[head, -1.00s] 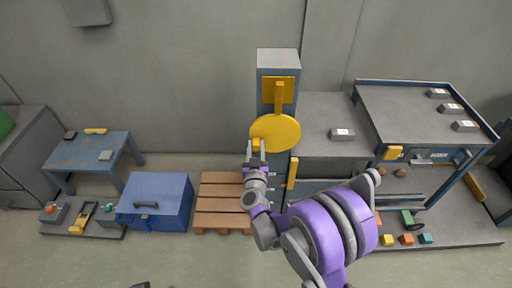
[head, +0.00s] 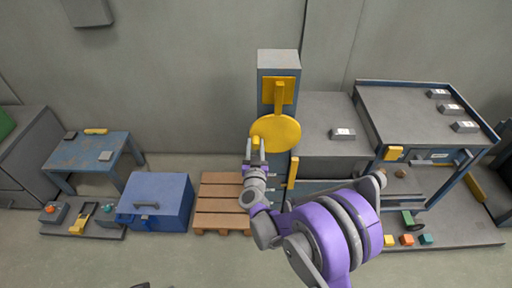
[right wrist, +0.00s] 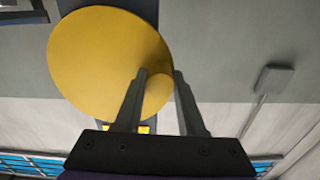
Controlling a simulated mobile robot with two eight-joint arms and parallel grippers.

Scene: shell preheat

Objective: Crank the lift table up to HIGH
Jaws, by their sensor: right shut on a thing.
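A round yellow crank wheel (head: 280,131) is mounted on the front of a grey-blue column (head: 278,62). Its small yellow knob (head: 256,142) is at the wheel's left edge. My right gripper (head: 256,151) is shut on this knob from below. In the right wrist view my two fingers (right wrist: 159,100) stand on either side of the knob (right wrist: 158,92), in front of the wheel (right wrist: 105,55). The lift table cannot be told with certainty; a blue-framed table with a grey top (head: 410,105) stands at the right. My left gripper is not in view.
A wooden pallet (head: 222,205) lies left of the column's foot. A blue chest (head: 160,195) and a low blue table (head: 85,152) stand further left. A grey cabinet (head: 320,110) adjoins the column on the right. Coloured blocks lie on a low platform (head: 460,232) at right.

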